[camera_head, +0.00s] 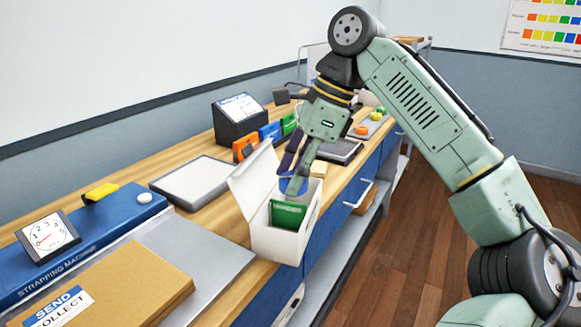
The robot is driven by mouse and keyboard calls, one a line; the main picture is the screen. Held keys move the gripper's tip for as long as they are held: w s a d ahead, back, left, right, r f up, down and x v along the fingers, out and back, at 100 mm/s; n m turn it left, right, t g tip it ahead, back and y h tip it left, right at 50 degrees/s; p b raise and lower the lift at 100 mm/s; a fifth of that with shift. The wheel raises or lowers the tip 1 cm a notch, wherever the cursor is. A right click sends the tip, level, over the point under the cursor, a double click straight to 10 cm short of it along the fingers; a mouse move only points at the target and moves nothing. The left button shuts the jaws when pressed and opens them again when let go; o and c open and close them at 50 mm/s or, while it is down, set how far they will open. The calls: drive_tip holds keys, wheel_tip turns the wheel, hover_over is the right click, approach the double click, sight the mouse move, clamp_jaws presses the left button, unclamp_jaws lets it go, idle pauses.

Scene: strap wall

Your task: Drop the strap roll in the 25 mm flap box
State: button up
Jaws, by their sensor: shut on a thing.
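A white box (276,243) with its flap (254,183) raised stands at the front edge of the bench. My gripper (297,187) points down into the box's open top. It is shut, with its fingertips just above a green, flat-faced thing (288,215) in the box mouth. This green thing looks like the strap roll, but the fingers hide where they meet it. I cannot tell whether it touches the box floor. No 25 mm marking is readable on the box.
Behind the box stand an orange holder (245,148), a blue one (270,132) and a green one (289,124). A grey pad (193,182) lies to the left. The blue strapping machine (85,247) and a cardboard parcel (125,285) fill the near left.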

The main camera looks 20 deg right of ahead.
wheel_tip(320, 180, down, 5)
drive_tip(key=b, duration=0.5)
drive_tip(key=shift+f, duration=0.2)
drive_tip(key=o, duration=1.1)
drive_tip(key=v, duration=0.7)
drive_tip(key=shift+r, duration=0.2)
drive_tip(key=shift+d, duration=0.1)
